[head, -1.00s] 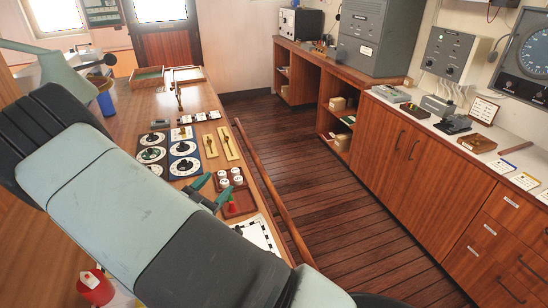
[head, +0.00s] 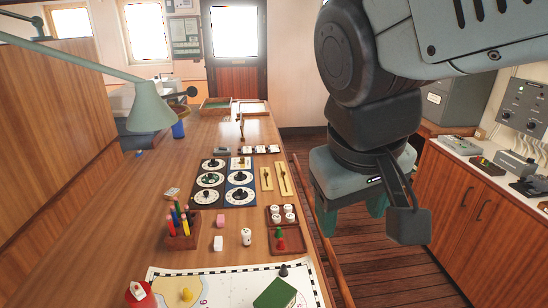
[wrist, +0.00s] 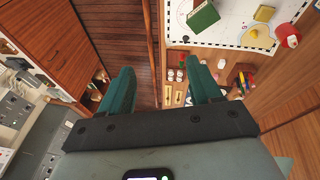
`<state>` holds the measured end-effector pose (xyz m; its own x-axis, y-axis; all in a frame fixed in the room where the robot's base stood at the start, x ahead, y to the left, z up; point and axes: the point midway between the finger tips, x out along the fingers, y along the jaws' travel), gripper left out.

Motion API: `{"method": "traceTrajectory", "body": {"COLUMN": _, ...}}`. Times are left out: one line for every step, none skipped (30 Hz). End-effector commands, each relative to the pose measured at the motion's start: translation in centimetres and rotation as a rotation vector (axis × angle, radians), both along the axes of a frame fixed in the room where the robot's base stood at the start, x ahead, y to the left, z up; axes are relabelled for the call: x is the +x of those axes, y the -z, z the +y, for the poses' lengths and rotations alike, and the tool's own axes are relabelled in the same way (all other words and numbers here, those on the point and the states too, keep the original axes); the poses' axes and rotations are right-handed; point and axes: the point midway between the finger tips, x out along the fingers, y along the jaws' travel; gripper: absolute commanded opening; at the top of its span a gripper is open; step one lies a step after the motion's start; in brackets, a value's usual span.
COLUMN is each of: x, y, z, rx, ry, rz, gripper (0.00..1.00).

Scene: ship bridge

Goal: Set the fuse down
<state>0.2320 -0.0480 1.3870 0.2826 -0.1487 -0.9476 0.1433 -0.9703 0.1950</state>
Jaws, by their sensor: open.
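No piece is clearly marked as the fuse. Small white round pieces (head: 282,214) sit in a brown tray (head: 296,247) on the wooden desk, with a red pawn-like piece (head: 281,242) and a small green piece. A white upright cylinder (head: 246,237) stands on the desk left of the tray. My gripper (head: 350,222) is open and empty, right of the desk, over the floor, apart from all of these. In the wrist view its two green fingers (wrist: 160,78) are spread wide with nothing between them.
A chart (head: 220,285) with a green book (head: 275,295) covers the near desk. A wooden rail (head: 325,240) edges the desk.

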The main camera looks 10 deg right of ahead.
Motion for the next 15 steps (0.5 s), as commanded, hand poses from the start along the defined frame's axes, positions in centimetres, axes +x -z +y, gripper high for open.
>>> {"method": "traceTrajectory", "body": {"x": -1.0, "y": -0.8, "z": 0.4, "rx": 0.054, "ry": 0.028, "rz": -0.06, "gripper": 0.64}}
{"method": "traceTrajectory", "body": {"x": -1.4, "y": -1.2, "z": 0.7, "rx": 0.082, "ry": 0.039, "rz": -0.089, "gripper": 0.64}}
{"method": "traceTrajectory", "body": {"x": -1.9, "y": -1.6, "z": 1.1, "rx": 0.114, "ry": 0.052, "rz": -0.122, "gripper": 0.64}}
{"method": "traceTrajectory", "body": {"x": -2.2, "y": -1.8, "z": 1.3, "rx": 0.137, "ry": 0.06, "rz": -0.143, "gripper": 0.64}}
{"method": "traceTrajectory", "body": {"x": -2.4, "y": -2.0, "z": 1.6, "rx": 0.154, "ry": 0.067, "rz": -0.161, "gripper": 0.64}}
{"method": "traceTrajectory", "body": {"x": -2.7, "y": -2.2, "z": 1.8, "rx": 0.172, "ry": 0.074, "rz": -0.182, "gripper": 0.64}}
{"method": "traceTrajectory", "body": {"x": -2.8, "y": -2.4, "z": 2.0, "rx": 0.184, "ry": 0.078, "rz": -0.194, "gripper": 0.64}}
{"method": "traceTrajectory", "body": {"x": -2.9, "y": -2.5, "z": 2.0, "rx": 0.192, "ry": 0.081, "rz": -0.202, "gripper": 0.64}}
{"method": "traceTrajectory", "body": {"x": -3.0, "y": -2.6, "z": 2.2, "rx": 0.2, "ry": 0.084, "rz": -0.211, "gripper": 0.64}}
{"method": "traceTrajectory", "body": {"x": -3.1, "y": -2.6, "z": 2.2, "rx": 0.204, "ry": 0.085, "rz": -0.214, "gripper": 0.64}}
{"method": "traceTrajectory", "body": {"x": -3.1, "y": -2.6, "z": 2.2, "rx": 0.206, "ry": 0.085, "rz": -0.215, "gripper": 0.64}}
{"method": "traceTrajectory", "body": {"x": -3.1, "y": -2.6, "z": 2.3, "rx": 0.207, "ry": 0.086, "rz": -0.216, "gripper": 0.64}}
{"method": "traceTrajectory", "body": {"x": -3.1, "y": -2.6, "z": 2.3, "rx": 0.207, "ry": 0.086, "rz": -0.216, "gripper": 0.64}}
{"method": "traceTrajectory", "body": {"x": -3.1, "y": -2.6, "z": 2.3, "rx": 0.206, "ry": 0.085, "rz": -0.215, "gripper": 0.64}}
{"method": "traceTrajectory", "body": {"x": -3.1, "y": -2.6, "z": 2.3, "rx": 0.206, "ry": 0.085, "rz": -0.214, "gripper": 0.64}}
